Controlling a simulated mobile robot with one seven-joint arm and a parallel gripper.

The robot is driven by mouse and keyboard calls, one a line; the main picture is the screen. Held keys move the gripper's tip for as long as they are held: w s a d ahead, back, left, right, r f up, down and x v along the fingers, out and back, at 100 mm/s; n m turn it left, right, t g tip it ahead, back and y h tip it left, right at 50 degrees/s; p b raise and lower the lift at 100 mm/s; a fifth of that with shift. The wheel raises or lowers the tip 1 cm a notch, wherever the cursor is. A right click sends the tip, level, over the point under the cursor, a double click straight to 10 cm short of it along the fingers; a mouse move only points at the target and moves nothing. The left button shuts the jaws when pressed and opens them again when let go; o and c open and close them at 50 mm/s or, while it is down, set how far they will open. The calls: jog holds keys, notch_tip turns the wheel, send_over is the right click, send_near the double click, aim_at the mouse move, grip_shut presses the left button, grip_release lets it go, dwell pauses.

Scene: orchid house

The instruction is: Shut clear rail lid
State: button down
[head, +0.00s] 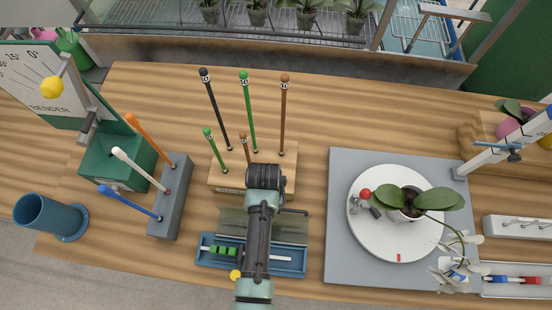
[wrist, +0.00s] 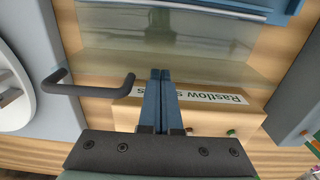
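The clear rail lid (head: 285,227) is a see-through panel behind the blue rail tray (head: 300,266). It stands open, swung back from the tray, which is uncovered and shows green clips (head: 225,250) and a white rail. In the wrist view the lid (wrist: 120,45) spans the upper middle, with the tray's blue edge (wrist: 250,10) above it. A dark U-shaped handle (wrist: 95,92) shows at left, apart from the fingers; it also shows in the head view (head: 294,211). My gripper (wrist: 160,74) has its two blue fingers together, with nothing seen between them. My arm hides them in the head view.
A wooden stake block (head: 283,181) with several upright stakes stands just behind the lid. Right is a grey board (head: 340,265) with a white turntable (head: 370,240) and potted orchid. Left is a grey holder (head: 175,200) with three coloured sticks.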

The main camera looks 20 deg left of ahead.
jog(key=shift+s+d+f+p, duration=0.15)
jog(key=shift+s+p, duration=0.15)
jog(key=shift+s, duration=0.3)
jog(key=shift+s+d+f+p, duration=0.15)
jog(key=shift+s+p, duration=0.15)
jog(key=shift+s, duration=0.3)
jog(key=shift+s+d, duration=0.1)
jog(key=shift+s, duration=0.2)
jog(key=shift+s+d+p, duration=0.2)
jog(key=shift+s+p, duration=0.25)
jog(key=shift+s, duration=0.25)
jog(key=shift+s+d+p, duration=0.2)
jog(key=shift+s+p, duration=0.25)
jog(key=shift+s, duration=0.2)
jog(key=shift+s+d+p, duration=0.2)
jog(key=shift+s+p, duration=0.25)
jog(key=shift+s, duration=0.25)
notch_tip(320, 180, up, 8)
jog(key=p, duration=0.8)
jog(key=shift+w+r, duration=0.2)
jog(key=shift+r, duration=0.05)
